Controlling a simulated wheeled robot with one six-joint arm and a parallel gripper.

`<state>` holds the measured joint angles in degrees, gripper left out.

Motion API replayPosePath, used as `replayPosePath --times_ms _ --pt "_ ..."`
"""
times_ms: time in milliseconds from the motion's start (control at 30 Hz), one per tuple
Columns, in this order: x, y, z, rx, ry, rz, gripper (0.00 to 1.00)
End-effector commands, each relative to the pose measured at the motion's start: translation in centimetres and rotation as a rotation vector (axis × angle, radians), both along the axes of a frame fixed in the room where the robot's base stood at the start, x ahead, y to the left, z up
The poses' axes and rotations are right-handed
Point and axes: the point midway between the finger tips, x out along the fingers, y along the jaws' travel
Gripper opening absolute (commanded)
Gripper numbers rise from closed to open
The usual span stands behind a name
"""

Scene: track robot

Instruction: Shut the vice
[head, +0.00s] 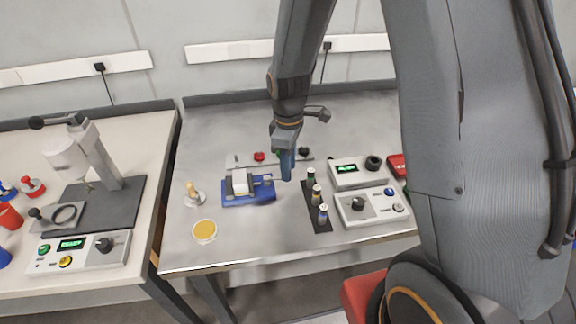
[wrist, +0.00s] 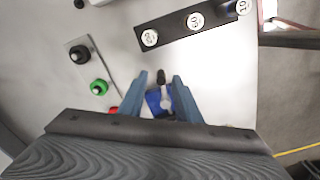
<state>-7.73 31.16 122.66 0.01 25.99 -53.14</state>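The vice (head: 233,199) has a blue base and grey jaws and stands on the metal bench, with a pale block (head: 240,180) at its jaws. I cannot tell how far the jaws are apart. My gripper (head: 287,178) points down at the right end of the vice, by its screw end. In the wrist view my gripper (wrist: 161,82) has its two blue fingers apart. Part of the blue vice (wrist: 153,102), with a grey piece and a dark knob (wrist: 161,77), shows between the fingers. I cannot tell whether they touch it.
A black rack (head: 317,222) with several bottles stands right of the vice, beside control boxes (head: 365,207). A stamp-like peg (head: 194,194) and a yellow-topped dish (head: 204,231) are at left. A plate with coloured knobs (head: 259,156) lies behind. The bench front is clear.

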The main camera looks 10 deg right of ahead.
Motion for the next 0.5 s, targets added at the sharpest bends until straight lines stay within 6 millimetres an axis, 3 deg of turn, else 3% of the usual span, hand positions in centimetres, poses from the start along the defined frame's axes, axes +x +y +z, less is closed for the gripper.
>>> replayPosePath --times_ms 233,500 --pt "0.0 0.0 0.6 0.0 -0.001 -0.001 0.31" --pt "0.1 0.0 4.2 0.0 -0.004 0.0 0.31"
